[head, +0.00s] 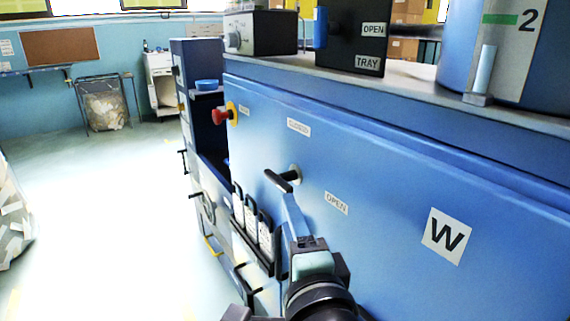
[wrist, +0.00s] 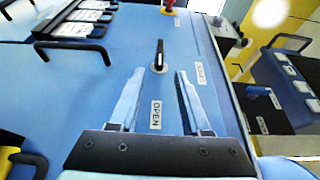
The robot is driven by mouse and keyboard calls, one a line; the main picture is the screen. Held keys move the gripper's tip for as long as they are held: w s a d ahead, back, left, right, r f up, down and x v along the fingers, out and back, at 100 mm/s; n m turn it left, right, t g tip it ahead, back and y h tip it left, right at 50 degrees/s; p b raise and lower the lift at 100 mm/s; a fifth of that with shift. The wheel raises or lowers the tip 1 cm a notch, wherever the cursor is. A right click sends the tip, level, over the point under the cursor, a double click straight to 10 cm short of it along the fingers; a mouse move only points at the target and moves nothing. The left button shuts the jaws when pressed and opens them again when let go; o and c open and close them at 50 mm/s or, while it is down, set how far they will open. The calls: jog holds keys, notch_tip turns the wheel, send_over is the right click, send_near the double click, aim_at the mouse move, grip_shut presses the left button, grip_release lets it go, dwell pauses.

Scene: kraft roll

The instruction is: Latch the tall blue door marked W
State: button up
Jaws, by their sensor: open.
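The tall blue door (head: 390,225) carries a white W label (head: 446,236) and looks closed. Its handle is a black lever (head: 278,180) on a round silver hub. A CLOSED label (head: 299,127) is above the handle and an OPEN label (head: 336,203) is to its lower right. In the wrist view the lever (wrist: 160,52) points up the picture, away from the OPEN label (wrist: 156,115). My gripper (head: 288,197) is open and empty at the handle. In the wrist view the handle lies between and just beyond the fingertips (wrist: 160,75); contact cannot be told.
A red button (head: 222,115) projects left of the handle. A rack of white-labelled items (head: 252,225) with dark handles is below left. On top are a dark box marked OPEN TRAY (head: 350,40) and a cylinder marked 2 (head: 500,50). Open floor (head: 100,200) lies left.

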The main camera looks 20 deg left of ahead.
aim_at(279, 186)
jog(key=b+x, duration=0.1)
jog(key=x, duration=1.1)
grip_shut()
